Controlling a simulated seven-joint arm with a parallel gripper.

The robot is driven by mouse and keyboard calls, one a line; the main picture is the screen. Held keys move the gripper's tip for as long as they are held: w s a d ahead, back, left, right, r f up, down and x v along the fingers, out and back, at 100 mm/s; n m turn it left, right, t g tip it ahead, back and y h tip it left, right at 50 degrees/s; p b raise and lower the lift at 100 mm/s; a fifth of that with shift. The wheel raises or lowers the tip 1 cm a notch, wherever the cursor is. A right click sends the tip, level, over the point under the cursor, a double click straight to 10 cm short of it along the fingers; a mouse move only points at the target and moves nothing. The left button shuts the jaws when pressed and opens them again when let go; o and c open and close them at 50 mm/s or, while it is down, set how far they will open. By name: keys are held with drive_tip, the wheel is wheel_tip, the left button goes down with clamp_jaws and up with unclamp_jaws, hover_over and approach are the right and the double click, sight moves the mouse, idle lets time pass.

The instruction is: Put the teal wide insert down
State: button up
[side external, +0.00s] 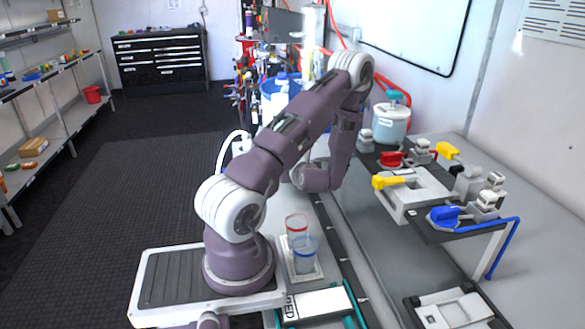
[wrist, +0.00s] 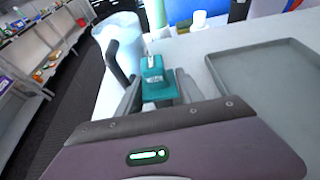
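The teal wide insert (wrist: 157,82) shows in the wrist view, a blocky teal piece with a small pale top. My gripper (wrist: 158,90) has a grey finger on each side of it and appears shut on it. Its underside is hidden, so I cannot tell whether it touches the pale surface (wrist: 205,68) beyond. In the side external view my arm hides the fingers and the insert.
In the wrist view, a grey tray (wrist: 225,75) with a raised rim lies right of the gripper. A white jug (wrist: 118,35) with a dark handle stands close on the left. Small bottles (wrist: 198,20) stand behind.

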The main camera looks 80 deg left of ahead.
clamp_jaws()
wheel_tip(320, 180, up, 10)
drive_tip(key=shift+r, duration=0.1)
drive_tip(key=w+d+r+m+t+h, duration=0.1)
drive_tip(key=w+d+r+m+t, duration=0.4)
drive_tip(key=w+r, duration=0.45)
drive_tip(key=w+d+r+m+t+h, duration=0.25)
drive_tip(key=w+d+r, duration=0.35)
drive_tip(key=w+r, duration=0.4)
drive_tip(key=d+f+m+t+h, duration=0.1)
drive_tip(key=d+m+t+h, duration=0.1)
drive_tip(key=d, duration=0.7)
drive_tip(key=d+f+m+t+h, duration=0.1)
drive_tip(key=d+m+h, duration=0.3)
drive_tip(key=d, duration=0.4)
drive_tip(key=w+d+f+m+t+h, duration=0.1)
drive_tip(key=d+f+m+t+h, duration=0.1)
drive_tip(key=d, duration=0.7)
drive_tip(key=shift+d+m+t+h, duration=0.3)
drive_tip(key=shift+m+t+h, duration=0.25)
drive_tip(key=shift+m+h, duration=0.55)
